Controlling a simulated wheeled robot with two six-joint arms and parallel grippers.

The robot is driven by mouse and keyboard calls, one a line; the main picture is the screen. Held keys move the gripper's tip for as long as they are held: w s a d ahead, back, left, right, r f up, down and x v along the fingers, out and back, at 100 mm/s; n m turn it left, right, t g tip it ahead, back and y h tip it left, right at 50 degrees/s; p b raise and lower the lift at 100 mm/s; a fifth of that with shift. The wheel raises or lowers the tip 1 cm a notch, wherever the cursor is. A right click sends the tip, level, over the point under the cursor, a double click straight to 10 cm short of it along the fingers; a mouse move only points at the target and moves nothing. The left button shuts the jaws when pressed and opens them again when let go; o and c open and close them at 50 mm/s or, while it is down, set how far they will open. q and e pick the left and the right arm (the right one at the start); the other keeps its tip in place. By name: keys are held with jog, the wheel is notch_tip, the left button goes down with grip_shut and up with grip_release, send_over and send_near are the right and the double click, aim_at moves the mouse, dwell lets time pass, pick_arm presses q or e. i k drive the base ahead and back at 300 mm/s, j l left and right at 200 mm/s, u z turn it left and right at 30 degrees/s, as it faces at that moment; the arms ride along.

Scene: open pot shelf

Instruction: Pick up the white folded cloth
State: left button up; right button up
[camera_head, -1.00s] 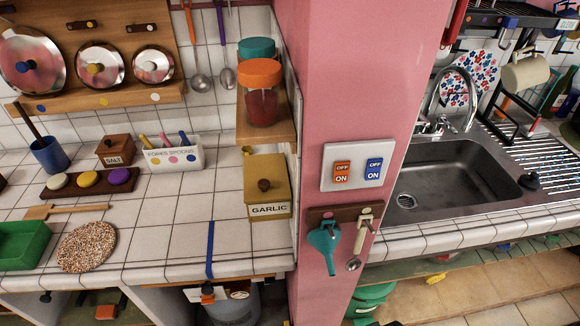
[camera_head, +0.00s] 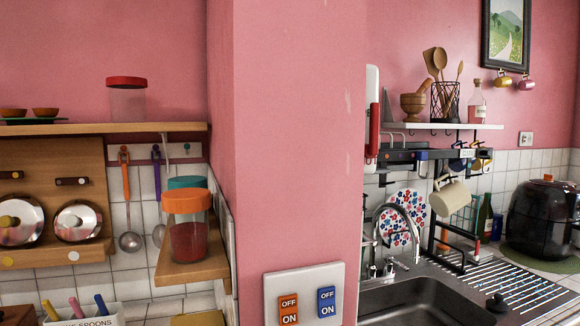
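I do not see a white folded cloth in the head view. Neither of my grippers shows in this view. The view takes in the pink wall corner, the sink (camera_head: 425,303) at the lower right and shelves on both sides.
A pink pillar (camera_head: 295,140) stands in the middle, with a switch plate (camera_head: 304,292). At the left are a wooden shelf (camera_head: 100,128), pot lids (camera_head: 78,221) and a jar with an orange lid (camera_head: 188,225). At the right are a dish rack (camera_head: 455,235) and a black appliance (camera_head: 545,222).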

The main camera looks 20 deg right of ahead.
aim_at(485, 256)
jog(key=z, duration=1.95)
jog(key=i+l, duration=0.15)
jog(key=l, duration=0.2)
jog(key=i+l+u, duration=0.1)
jog(key=l, duration=0.25)
jog(key=i+l, duration=0.15)
jog(key=l, duration=0.2)
jog(key=i+l+u, duration=0.1)
jog(key=l, duration=0.25)
jog(key=i+l, duration=0.15)
jog(key=l, duration=0.2)
jog(key=i+l+u, duration=0.1)
jog(key=l, duration=0.25)
